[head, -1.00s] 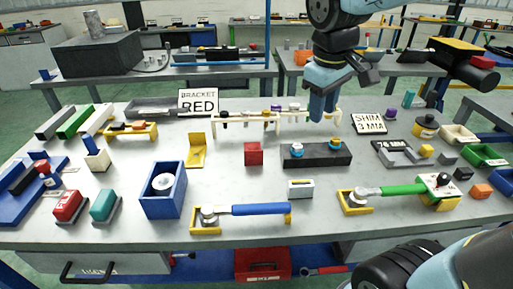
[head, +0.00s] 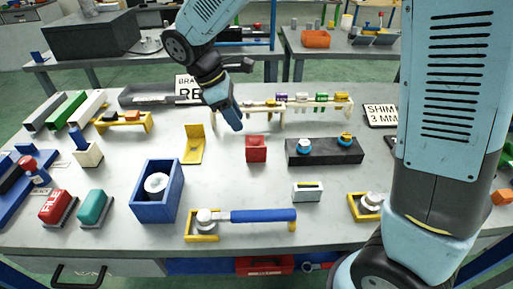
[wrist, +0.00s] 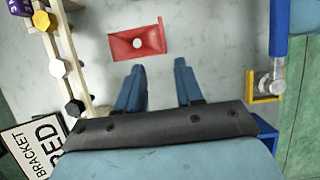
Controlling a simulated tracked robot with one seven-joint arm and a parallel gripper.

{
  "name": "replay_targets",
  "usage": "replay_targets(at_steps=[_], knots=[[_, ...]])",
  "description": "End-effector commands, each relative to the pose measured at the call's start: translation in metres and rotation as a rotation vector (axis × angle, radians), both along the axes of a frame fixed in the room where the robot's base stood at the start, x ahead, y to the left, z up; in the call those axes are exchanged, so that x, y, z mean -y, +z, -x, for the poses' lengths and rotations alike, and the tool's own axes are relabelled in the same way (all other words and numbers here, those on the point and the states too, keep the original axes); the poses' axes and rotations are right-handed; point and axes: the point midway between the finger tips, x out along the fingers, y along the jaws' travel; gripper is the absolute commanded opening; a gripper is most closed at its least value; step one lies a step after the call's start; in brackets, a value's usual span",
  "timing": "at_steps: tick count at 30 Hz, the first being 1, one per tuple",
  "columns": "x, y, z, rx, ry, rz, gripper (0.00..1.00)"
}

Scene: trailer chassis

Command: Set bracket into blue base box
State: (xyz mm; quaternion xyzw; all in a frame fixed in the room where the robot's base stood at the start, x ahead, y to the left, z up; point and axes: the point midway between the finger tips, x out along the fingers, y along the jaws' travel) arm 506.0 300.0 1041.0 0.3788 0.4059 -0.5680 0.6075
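The red bracket (head: 256,150) sits on the table near the middle in the head view. In the wrist view it is a red piece with a pale round spot (wrist: 122,46), beyond my fingertips. My gripper (head: 236,124) is above the table, up and left of the red bracket in the head view. In the wrist view my gripper (wrist: 158,70) has its two fingers apart with nothing between them. The blue base box (head: 148,212) stands to the left, open at the top, with a white round part (head: 156,185) inside.
A sign reading BRACKET RED (wrist: 28,148) stands near the rack. A yellow L-shaped bracket (head: 194,150) stands left of the red one. A blue-handled tool (head: 262,215) lies in front, and a black block (head: 325,157) sits to the right.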

Motion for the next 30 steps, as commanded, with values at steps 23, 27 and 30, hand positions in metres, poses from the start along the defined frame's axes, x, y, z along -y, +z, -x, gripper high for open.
replay_targets(at_steps=[23,27,30], knots=[[0.041,-0.085,-0.001,-0.002,-0.011,0.001,0.36],[0.05,-0.103,0.002,-0.002,-0.012,0.002,0.36],[0.054,-0.112,0.001,-0.001,-0.012,0.001,0.36]])
